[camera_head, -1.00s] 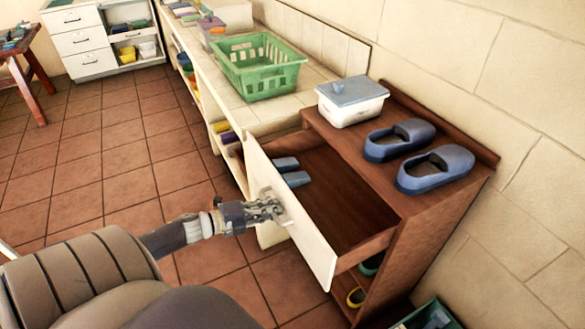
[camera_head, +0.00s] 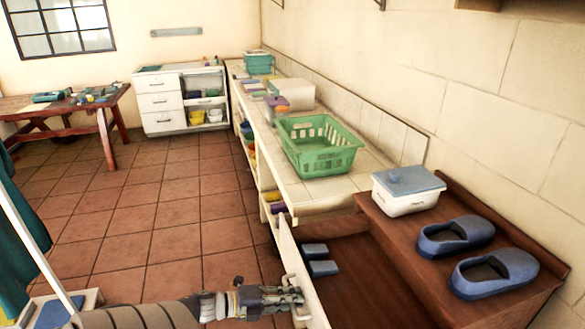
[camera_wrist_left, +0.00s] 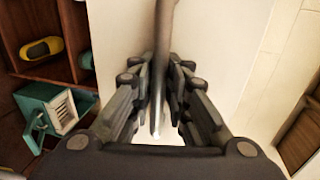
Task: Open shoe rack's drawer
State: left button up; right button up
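The brown wooden shoe rack (camera_head: 408,233) stands against the wall at the lower right. Its drawer is pulled well out, with its white front panel (camera_head: 304,272) away from the rack and a pair of blue shoes (camera_head: 321,268) inside. My left gripper (camera_head: 296,299) is at the outer face of that panel. In the left wrist view, the gripper's fingers (camera_wrist_left: 161,75) close on both sides of the drawer's thin handle (camera_wrist_left: 165,28), in front of the white panel (camera_wrist_left: 215,35). My right gripper is not in view.
Blue shoes (camera_head: 493,272) and a white lidded box (camera_head: 405,197) stand on the rack. A green basket (camera_head: 319,160) sits on the tiled counter (camera_head: 268,148) beyond. Tiled floor (camera_head: 170,215) left of the drawer is clear. A teal crate (camera_wrist_left: 40,110) shows in the wrist view.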

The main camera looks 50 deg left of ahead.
pick_arm(q)
jog(key=shift+s, duration=0.15)
jog(key=v, duration=1.2)
jog(key=shift+f, duration=0.15)
jog(key=s+d+f+n+g+y, duration=0.1)
jog(key=s+f+n+g+y, duration=0.2)
jog(key=f, duration=0.6)
jog(key=s+f+n+y, duration=0.2)
jog(key=s+f+n, duration=0.1)
jog(key=f+n, duration=0.4)
jog(key=s+d+f+n+g+y, duration=0.1)
jog(key=s+f+n+g+y, duration=0.15)
jog(key=f, duration=0.75)
jog(key=s+d+f+n+g, duration=0.2)
jog(key=s+d+f, duration=0.2)
jog(key=d, duration=0.4)
jog(key=s+d+f+n+g+h, duration=0.1)
jog(key=s+d+f+n+g, duration=0.2)
jog(key=d+f, duration=0.4)
jog(key=s+d+f+n+g, duration=0.2)
jog(key=s+d+f, duration=0.3)
jog(key=d, duration=0.4)
jog(key=shift+s+d+f+n+g+h, duration=0.3)
jog(key=shift+s+f+n+g+h, duration=0.1)
jog(key=shift+s+g, duration=0.1)
